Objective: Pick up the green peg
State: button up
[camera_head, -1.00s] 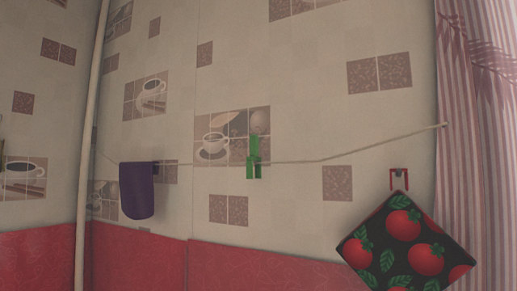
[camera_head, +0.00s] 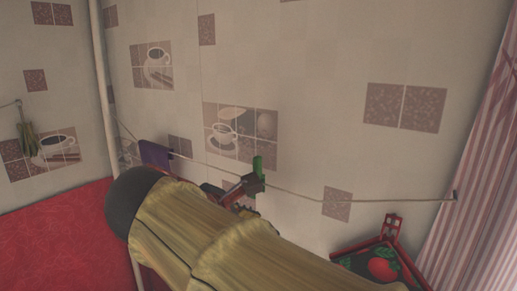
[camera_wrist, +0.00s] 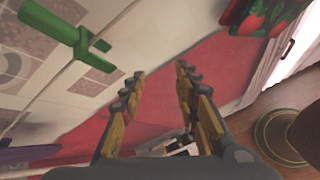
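The green peg (camera_head: 258,165) is clipped on a thin line strung along the tiled wall. In the head view its upper part shows, and the rest is partly hidden by my gripper (camera_head: 246,187). In the wrist view the green peg (camera_wrist: 66,36) is at the upper left, its two prongs pointing down and right. My gripper (camera_wrist: 160,73) is open, with nothing between its fingers. The peg lies outside the fingers, beyond the left fingertip, and no contact shows.
A pale pole (camera_head: 101,75) stands left. A red counter (camera_head: 60,240) is below.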

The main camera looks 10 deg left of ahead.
aim_at(254, 166)
jog(key=s+a+r+n+t+p, duration=0.1)
jog(key=a+r+n+t+p, duration=0.15)
jog(key=a+r, duration=0.4)
jog(key=w+d+r+n, duration=0.1)
jog(key=w, duration=0.1)
jog(key=w+d+r+n+h+p, duration=0.1)
jog(key=d, duration=0.1)
jog(key=w+d+r+n, duration=0.2)
jog(key=shift+w+d+h+p, duration=0.1)
jog(key=shift+w+h+p, duration=0.25)
jog(key=shift+h+p, duration=0.05)
jog(key=shift+w+f, duration=0.1)
jog(key=shift+w, duration=0.2)
jog(key=shift+s, duration=0.1)
jog(key=c, duration=0.8)
grip_shut()
